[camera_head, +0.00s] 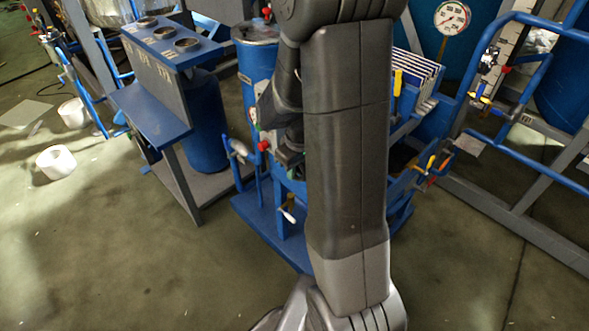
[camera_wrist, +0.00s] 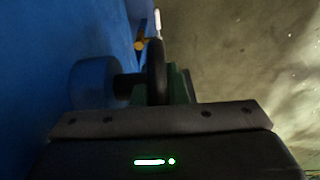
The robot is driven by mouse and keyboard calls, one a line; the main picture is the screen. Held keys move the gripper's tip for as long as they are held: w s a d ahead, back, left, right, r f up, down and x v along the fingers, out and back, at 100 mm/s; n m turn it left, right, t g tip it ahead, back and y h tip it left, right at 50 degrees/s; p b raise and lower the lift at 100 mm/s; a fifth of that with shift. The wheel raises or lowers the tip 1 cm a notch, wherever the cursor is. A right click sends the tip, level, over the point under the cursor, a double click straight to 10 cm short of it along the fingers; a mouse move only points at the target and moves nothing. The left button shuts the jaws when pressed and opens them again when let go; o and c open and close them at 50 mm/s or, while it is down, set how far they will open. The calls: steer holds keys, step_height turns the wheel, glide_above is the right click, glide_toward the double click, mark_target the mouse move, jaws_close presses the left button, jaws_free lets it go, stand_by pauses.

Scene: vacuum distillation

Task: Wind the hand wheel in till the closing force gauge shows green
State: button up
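In the wrist view a dark round rim, seen edge-on, looks like the hand wheel (camera_wrist: 157,70). It sits on a short dark shaft from a blue round housing (camera_wrist: 92,80). My gripper (camera_wrist: 180,85) is right at the wheel, with a dark green finger part beside the rim. Whether the fingers touch or grip it is too dark to tell. In the head view my gripper (camera_head: 289,157) is against the blue apparatus, partly behind my arm, and the wheel cannot be made out. A white dial gauge (camera_head: 452,17) stands at upper right; I cannot tell if it is the closing force gauge.
A lever with a white end (camera_head: 287,214) sticks out low on the apparatus; its white end (camera_wrist: 158,22) also shows beyond the wheel. A blue bench (camera_head: 150,108) stands left, blue pipe frames (camera_head: 520,150) right. The floor (camera_head: 130,260) in front is clear.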

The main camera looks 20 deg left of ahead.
steer(key=o, duration=0.4)
steer(key=shift+o, duration=0.2)
steer(key=shift+r, duration=0.1)
steer(key=r+p, duration=0.1)
steer(key=r, duration=0.3)
steer(key=d+r, duration=0.1)
steer(key=r, duration=0.4)
steer(key=r+p, duration=0.1)
steer(key=r, duration=0.3)
steer(key=shift+s+d+r+p, duration=0.25)
steer(key=shift+s+d+p, duration=0.1)
